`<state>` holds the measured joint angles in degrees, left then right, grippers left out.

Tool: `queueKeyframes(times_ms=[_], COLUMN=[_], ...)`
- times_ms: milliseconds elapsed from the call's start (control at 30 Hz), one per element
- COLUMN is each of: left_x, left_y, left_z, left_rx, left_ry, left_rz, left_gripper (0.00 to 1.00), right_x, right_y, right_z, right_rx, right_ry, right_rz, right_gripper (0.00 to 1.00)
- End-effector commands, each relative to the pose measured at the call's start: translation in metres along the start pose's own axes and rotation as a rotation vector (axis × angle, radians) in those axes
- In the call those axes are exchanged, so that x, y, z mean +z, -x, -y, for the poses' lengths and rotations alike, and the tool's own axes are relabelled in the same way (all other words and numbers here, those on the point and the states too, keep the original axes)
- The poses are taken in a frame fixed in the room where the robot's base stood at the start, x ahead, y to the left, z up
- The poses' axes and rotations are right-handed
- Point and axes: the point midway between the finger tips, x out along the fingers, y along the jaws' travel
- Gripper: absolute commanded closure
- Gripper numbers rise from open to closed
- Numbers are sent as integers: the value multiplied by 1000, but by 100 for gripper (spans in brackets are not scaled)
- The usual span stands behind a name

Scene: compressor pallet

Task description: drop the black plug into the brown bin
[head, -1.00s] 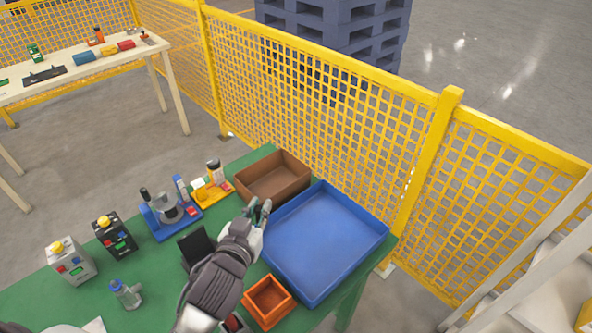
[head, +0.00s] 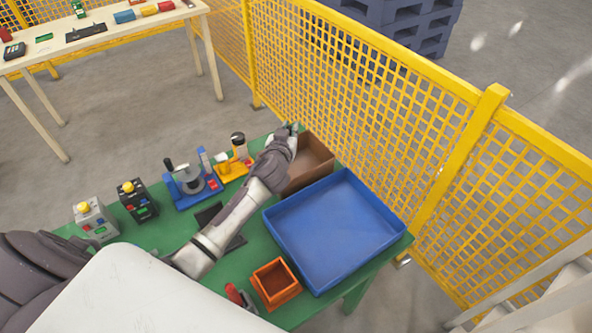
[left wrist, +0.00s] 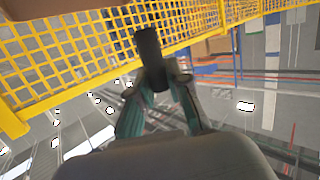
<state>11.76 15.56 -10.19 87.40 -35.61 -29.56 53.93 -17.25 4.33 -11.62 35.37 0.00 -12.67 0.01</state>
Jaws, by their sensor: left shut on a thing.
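The brown bin (head: 318,153) stands at the back of the green table, behind the blue tray. My left gripper (head: 291,129) is over the far left edge of the bin in the head view, and its hand and wrist cover part of the bin. In the left wrist view my left gripper (left wrist: 160,82) is shut on the black plug (left wrist: 149,46), which sticks out beyond the fingertips. The plug cannot be made out in the head view. My right gripper is not in view.
A large empty blue tray (head: 334,229) and a small orange bin (head: 276,284) are in front of the brown bin. Yellow fixture (head: 233,168), blue fixture (head: 190,184) and two boxes stand to the left. Yellow mesh fence (head: 375,120) runs close behind the table.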

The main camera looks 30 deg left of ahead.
Motion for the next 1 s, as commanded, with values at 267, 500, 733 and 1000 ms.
queueKeyframes(times_ms=[267,500,733,1000], left_x=[23,23,23,23], left_y=[-5,-5,-5,-4], left_z=[1,0,0,0], left_rx=[-1,0,0,0], left_ry=[0,0,0,0], left_rz=[0,0,0,0], left_gripper=[100,100,58,54], right_x=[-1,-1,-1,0], right_y=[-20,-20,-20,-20], right_z=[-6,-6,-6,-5], right_rx=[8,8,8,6], right_ry=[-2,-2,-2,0], right_rz=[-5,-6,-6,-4], right_gripper=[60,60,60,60])
